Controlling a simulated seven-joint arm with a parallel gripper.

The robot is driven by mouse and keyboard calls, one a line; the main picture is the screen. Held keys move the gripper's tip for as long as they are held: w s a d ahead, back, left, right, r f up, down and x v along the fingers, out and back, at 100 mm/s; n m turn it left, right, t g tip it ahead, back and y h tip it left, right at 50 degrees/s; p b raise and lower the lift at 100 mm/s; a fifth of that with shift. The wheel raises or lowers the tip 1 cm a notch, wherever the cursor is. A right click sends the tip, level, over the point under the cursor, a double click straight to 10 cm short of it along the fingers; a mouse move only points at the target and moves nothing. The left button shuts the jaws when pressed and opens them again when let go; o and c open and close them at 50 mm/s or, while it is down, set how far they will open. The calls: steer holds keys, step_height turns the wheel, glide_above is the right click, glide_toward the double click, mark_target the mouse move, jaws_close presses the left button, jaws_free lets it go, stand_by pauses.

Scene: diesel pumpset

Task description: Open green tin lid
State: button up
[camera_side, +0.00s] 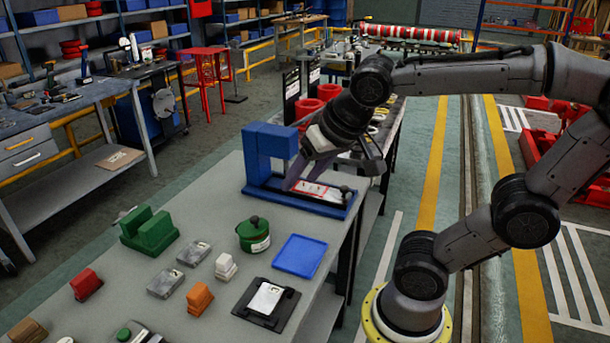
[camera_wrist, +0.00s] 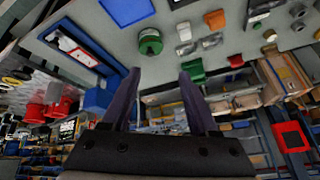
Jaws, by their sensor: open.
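The green tin (camera_side: 254,238) stands upright on the grey table, with its lid on and a dark green knob (camera_side: 254,220) on top. A white label shows on its front. In the wrist view the tin (camera_wrist: 150,42) appears above the fingertips, apart from them. My gripper (camera_side: 292,184) is up at the blue press-like frame, behind and right of the tin in the side view. In the wrist view its two dark fingers (camera_wrist: 157,98) are spread apart with nothing between them.
A blue frame (camera_side: 268,145) with a base plate stands behind the tin. A flat blue tray (camera_side: 300,255) lies right of the tin, a green block (camera_side: 149,231) left. White (camera_side: 226,266), orange (camera_side: 200,299) and grey blocks (camera_side: 194,253) and a black clipboard-like plate (camera_side: 266,303) lie in front.

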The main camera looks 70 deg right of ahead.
steer(key=shift+s, duration=0.1)
stand_by(0.3)
steer(key=n+g+y, duration=0.1)
steer(key=n+g, duration=0.5)
glide_above(254, 218)
step_height(254, 218, down, 6)
step_height(254, 218, down, 14)
steer(key=shift+r, duration=0.1)
